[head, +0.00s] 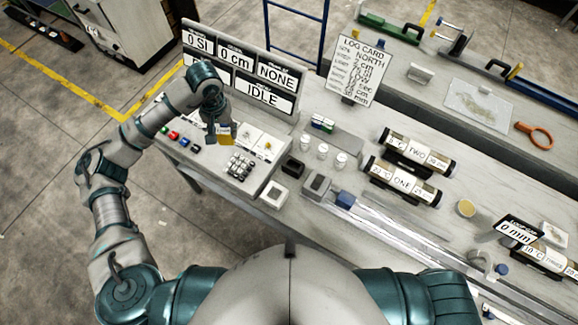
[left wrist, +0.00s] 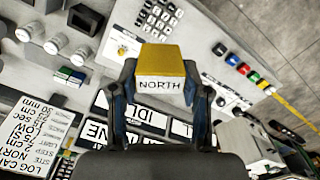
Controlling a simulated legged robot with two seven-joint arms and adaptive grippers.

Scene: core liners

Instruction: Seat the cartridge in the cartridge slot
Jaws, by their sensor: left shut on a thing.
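My left gripper (head: 222,139) is shut on a yellow cartridge (head: 227,131), above the left part of the console. In the left wrist view the cartridge (left wrist: 162,65) sits between the two fingers (left wrist: 160,95), with a white label reading NORTH facing the camera. The console (head: 217,155) has a white panel behind the gripper and cartridge. I cannot make out the cartridge slot; the gripper and cartridge cover part of the console. Whether the cartridge touches the console is unclear. My right gripper is not in view.
The display board (head: 240,72) stands close behind the gripper and reads IDLE. Coloured buttons (head: 183,140) and a keypad (head: 240,166) are on the console. A log card (head: 357,70) stands behind.

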